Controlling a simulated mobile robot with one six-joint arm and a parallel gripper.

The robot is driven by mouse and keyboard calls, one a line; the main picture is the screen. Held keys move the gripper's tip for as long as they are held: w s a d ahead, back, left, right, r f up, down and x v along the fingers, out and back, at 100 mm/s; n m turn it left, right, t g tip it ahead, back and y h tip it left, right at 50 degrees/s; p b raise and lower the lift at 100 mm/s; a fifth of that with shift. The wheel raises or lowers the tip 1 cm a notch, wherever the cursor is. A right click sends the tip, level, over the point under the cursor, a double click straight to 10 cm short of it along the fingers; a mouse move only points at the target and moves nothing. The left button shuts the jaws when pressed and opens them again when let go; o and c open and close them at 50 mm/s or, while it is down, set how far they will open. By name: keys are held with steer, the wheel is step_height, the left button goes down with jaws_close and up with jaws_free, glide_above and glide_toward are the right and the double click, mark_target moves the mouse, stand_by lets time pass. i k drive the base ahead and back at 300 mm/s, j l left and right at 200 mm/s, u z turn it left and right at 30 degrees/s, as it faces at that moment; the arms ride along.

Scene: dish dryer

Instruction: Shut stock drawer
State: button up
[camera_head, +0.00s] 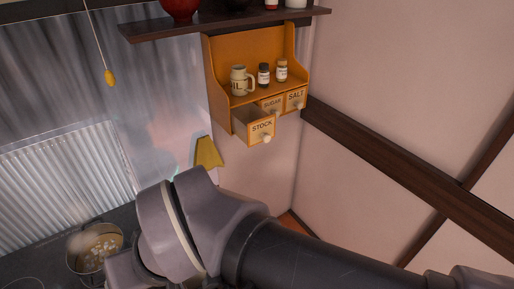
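The stock drawer (261,130) is the left one of three small drawers in an orange wooden wall rack (217,79). It is pulled out, with its open top showing, and its front carries the word STOCK and a pale round knob (266,139). The sugar drawer (271,104) and the salt drawer (296,97) sit farther back to its right. My arm crosses the lower part of the view, below the rack and apart from it. My gripper cannot be made out, so its fingers and their state do not show.
A mug (239,80) and two small jars (263,75) stand on the rack's shelf. A dark shelf (225,22) with bowls hangs above. A pot (94,247) sits on the dark hob at lower left. A yellow object (207,152) is below the rack.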

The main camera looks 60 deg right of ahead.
mark_target(262, 130)
steer(key=k+l+z, duration=0.15)
steer(key=z, duration=0.25)
steer(key=k+l+z, duration=0.1)
steer(key=l+z, duration=0.15)
steer(key=z, duration=0.2)
steer(key=l+z, duration=0.25)
steer(key=z, duration=0.15)
steer(key=k, duration=0.05)
